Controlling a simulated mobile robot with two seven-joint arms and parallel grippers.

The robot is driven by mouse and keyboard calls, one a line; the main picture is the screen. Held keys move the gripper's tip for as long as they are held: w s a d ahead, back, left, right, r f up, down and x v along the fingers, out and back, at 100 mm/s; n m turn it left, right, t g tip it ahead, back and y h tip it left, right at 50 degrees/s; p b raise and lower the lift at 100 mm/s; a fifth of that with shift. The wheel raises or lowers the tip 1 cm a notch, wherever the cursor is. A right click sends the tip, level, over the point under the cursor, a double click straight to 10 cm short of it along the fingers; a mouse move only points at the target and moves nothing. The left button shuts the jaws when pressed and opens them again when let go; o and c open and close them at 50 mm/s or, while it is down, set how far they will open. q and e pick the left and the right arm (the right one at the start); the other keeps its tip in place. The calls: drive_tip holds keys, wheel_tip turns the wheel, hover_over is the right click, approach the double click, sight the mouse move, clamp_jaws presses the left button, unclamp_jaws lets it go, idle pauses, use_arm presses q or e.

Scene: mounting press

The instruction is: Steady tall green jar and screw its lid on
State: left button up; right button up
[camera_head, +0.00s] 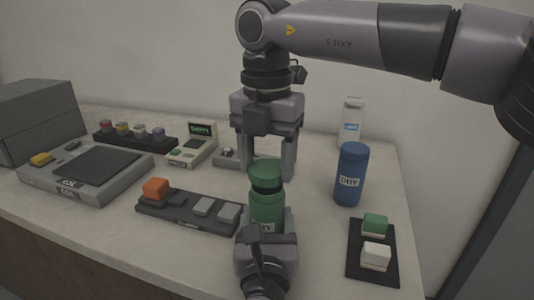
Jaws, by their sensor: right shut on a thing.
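The tall green jar (267,209) stands upright near the front of the table, its lower part hidden by my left gripper. Its green lid (267,174) is at the top, above a darker band; whether it sits on the jar or just above it I cannot tell. My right gripper (268,168) points down from above and is shut on the lid, one finger at each side. My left gripper (266,231) is low in front of the jar, with a finger beside its right side; its grip is mostly hidden.
A blue bottle (351,174) stands right of the jar, with a white bottle (352,122) behind. A black tray (357,263) with green and white blocks lies front right. A dark button strip (189,213) is close on the left; grey press equipment (85,181) stands farther left.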

sight(267, 217)
drive_tip(key=shift+f, duration=0.15)
drive_tip(key=shift+f, duration=0.75)
drive_tip(key=shift+f, duration=0.55)
idle(0.4)
drive_tip(key=m, duration=0.4)
drive_tip(key=shift+m, duration=0.3)
drive_tip(key=m, duration=0.4)
drive_tip(key=shift+m, duration=0.4)
drive_tip(key=m, duration=0.4)
drive_tip(key=shift+m, duration=0.4)
drive_tip(key=m, duration=0.5)
drive_tip(key=o, duration=1)
